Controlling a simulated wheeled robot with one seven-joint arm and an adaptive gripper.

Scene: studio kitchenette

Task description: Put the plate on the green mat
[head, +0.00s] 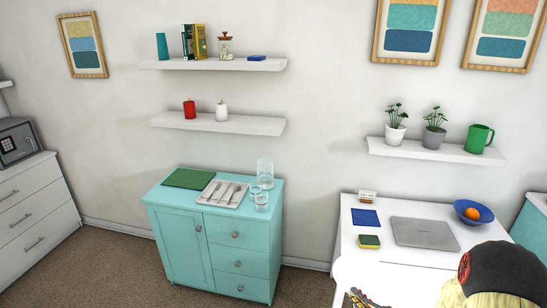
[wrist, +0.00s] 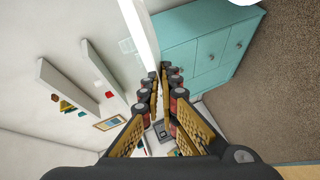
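The green mat (head: 188,178) lies flat on the left part of the teal cabinet's top in the head view. The white plate (head: 400,280) is at the lower edge of the head view, in front of the white desk and partly cut off. In the wrist view the plate (wrist: 140,35) shows nearly edge-on as a thin white strip running into the fingertips. My gripper (wrist: 164,80) is shut on the plate's rim. In the head view only a bit of my gripper (head: 362,298) shows at the bottom edge. The mat is not clearly visible in the wrist view.
A cutlery tray (head: 223,194) sits right of the mat, with glasses (head: 260,199) and a clear jar (head: 265,172) beyond it. Shelves (head: 218,123) hang above the cabinet (head: 165,238). The desk holds a laptop (head: 424,233), a sponge (head: 369,241) and a blue bowl (head: 485,219). The mat is bare.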

